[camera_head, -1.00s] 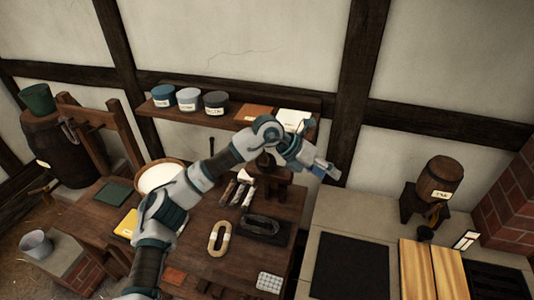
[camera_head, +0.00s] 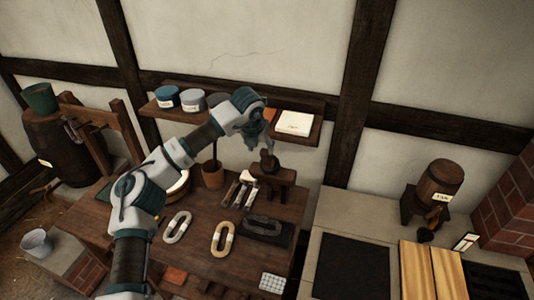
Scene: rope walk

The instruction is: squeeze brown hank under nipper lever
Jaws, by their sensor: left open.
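My left arm reaches in from the lower left, and my left gripper (camera_head: 265,138) is open above the knob (camera_head: 269,161) of a wooden stand (camera_head: 274,176) at the table's back, probably the nipper. I cannot tell whether gripper and knob touch. The lever is not clear at this size. A tan looped hank (camera_head: 223,238) with a pale band lies on the table. A pale grey hank (camera_head: 178,227) lies left of it, and a dark hank (camera_head: 263,225) lies on a dark tray (camera_head: 281,238) to the right. I cannot tell which is the brown hank. My right gripper is out of view.
Several small tools (camera_head: 239,189) and a brown pot (camera_head: 213,174) stand left of the stand. A wall shelf (camera_head: 312,133) with tubs is behind the gripper. A white checkered block (camera_head: 271,282) lies at the table's front. A stone bench (camera_head: 385,223) is right.

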